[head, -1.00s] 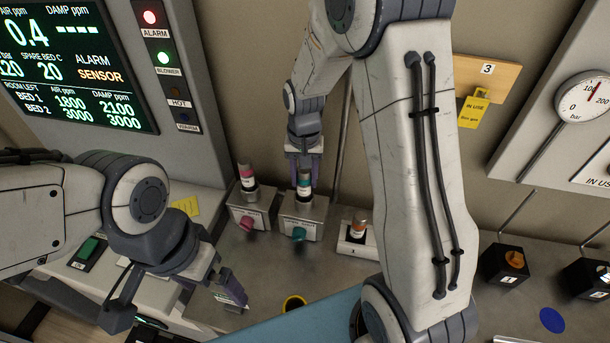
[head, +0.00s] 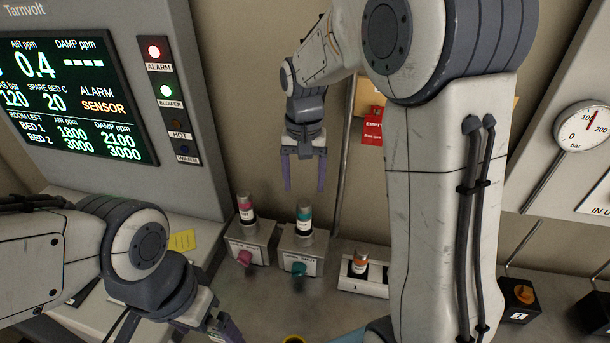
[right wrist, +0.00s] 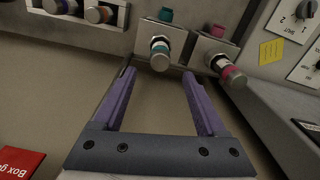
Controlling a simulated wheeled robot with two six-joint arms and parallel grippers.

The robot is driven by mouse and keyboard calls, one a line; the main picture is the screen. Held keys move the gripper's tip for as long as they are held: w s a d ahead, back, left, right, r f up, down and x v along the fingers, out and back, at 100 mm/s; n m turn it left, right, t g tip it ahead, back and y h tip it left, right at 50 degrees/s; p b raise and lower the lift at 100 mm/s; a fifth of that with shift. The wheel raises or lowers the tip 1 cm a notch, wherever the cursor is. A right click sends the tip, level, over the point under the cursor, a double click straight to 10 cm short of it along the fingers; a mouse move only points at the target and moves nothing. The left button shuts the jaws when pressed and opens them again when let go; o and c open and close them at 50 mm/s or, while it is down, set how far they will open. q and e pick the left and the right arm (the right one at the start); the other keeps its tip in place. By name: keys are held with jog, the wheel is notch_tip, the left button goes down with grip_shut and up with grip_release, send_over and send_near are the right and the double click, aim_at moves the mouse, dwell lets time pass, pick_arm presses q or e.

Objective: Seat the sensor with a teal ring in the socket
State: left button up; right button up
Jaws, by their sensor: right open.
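The sensor with a teal ring (head: 304,216) stands upright in the metal socket block with a teal knob (head: 299,268). My right gripper (head: 304,188) is open and empty just above the sensor, fingers pointing down at either side of its line. In the right wrist view the teal-ringed sensor (right wrist: 160,54) shows beyond the open fingertips (right wrist: 158,74), with nothing between them. How deep the sensor sits cannot be seen. My left gripper (head: 224,328) is low at the left, partly cut off by the bottom edge; its jaws are unclear.
A pink-ringed sensor (head: 246,208) stands in the neighbouring block with a pink knob (head: 244,258). An orange-ringed sensor (head: 360,260) stands in a white holder (head: 374,284) to the right. A red EMPTY tag (head: 372,126) hangs behind my right arm.

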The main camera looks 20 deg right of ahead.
notch_tip(320, 180, up, 2)
jog(key=shift+r, duration=0.1)
jog(key=shift+s+a, duration=0.1)
jog(key=s+a+n, duration=0.7)
jog(key=s+a, duration=0.5)
jog(key=s, duration=0.1)
jog(key=s+a+f+n+y, duration=0.1)
jog(key=s+f+n, duration=0.2)
jog(key=s, duration=0.7)
jog(key=shift+s+a+f+n, duration=0.3)
jog(key=shift+a+n, duration=0.05)
jog(key=shift+n, duration=0.85)
